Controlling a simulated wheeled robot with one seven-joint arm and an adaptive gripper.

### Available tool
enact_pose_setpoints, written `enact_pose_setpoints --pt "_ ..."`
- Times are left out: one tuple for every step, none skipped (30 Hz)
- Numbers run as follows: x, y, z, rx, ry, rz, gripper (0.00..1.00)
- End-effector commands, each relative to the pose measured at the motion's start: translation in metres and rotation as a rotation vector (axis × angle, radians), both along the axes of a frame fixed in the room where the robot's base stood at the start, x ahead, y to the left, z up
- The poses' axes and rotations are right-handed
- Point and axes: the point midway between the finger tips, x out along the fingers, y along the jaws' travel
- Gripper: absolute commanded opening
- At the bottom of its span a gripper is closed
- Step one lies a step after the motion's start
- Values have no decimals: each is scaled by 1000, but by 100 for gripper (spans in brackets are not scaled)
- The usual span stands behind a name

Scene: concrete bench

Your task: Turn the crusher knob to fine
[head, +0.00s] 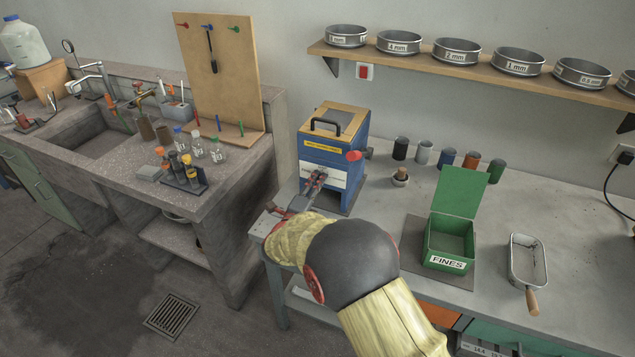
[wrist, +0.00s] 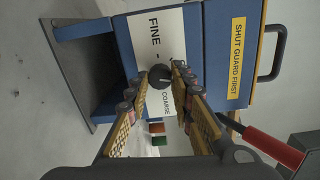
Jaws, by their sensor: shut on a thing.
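The blue crusher (head: 312,178) stands at the left end of the concrete bench. Its front carries a white label plate (wrist: 152,24), which reads FINE and COARSE in the wrist view. The black crusher knob (wrist: 160,77) sits on this plate between the two words. My gripper (wrist: 161,73) is shut on the knob, with one finger on each side of it. In the head view my gripper (head: 318,177) reaches the crusher's front and hides the knob. I cannot tell which mark the knob points to.
A red-handled lever (wrist: 272,147) sticks out beside the crusher. A black carry handle (head: 326,124) is on its top. The open green FINES box (head: 447,262) and a metal scoop (head: 527,262) lie to the right. Several small pots stand behind, below a sieve shelf (head: 480,69).

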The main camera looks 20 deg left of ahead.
Motion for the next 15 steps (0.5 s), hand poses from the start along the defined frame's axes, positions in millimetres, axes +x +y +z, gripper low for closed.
enact_pose_setpoints --pt "-1 1 1 -46 5 2 0" --pt "-1 1 0 -75 8 2 0" --pt "-1 1 1 -113 11 2 0" --pt "-1 1 1 -141 13 3 0" --pt "-1 1 1 -169 14 2 0" --pt "0 1 2 -206 17 3 0" --pt "0 1 2 -234 20 3 0" --pt "0 1 2 -263 21 2 0" --pt "0 1 2 -301 24 3 0" --pt "0 1 2 -329 27 2 0" --pt "0 1 2 -358 29 2 0" --pt "0 1 2 -396 32 2 0" --pt "-1 1 2 -425 35 2 0" --pt "-1 1 2 -453 37 1 0" --pt "-1 1 2 -491 40 2 0"
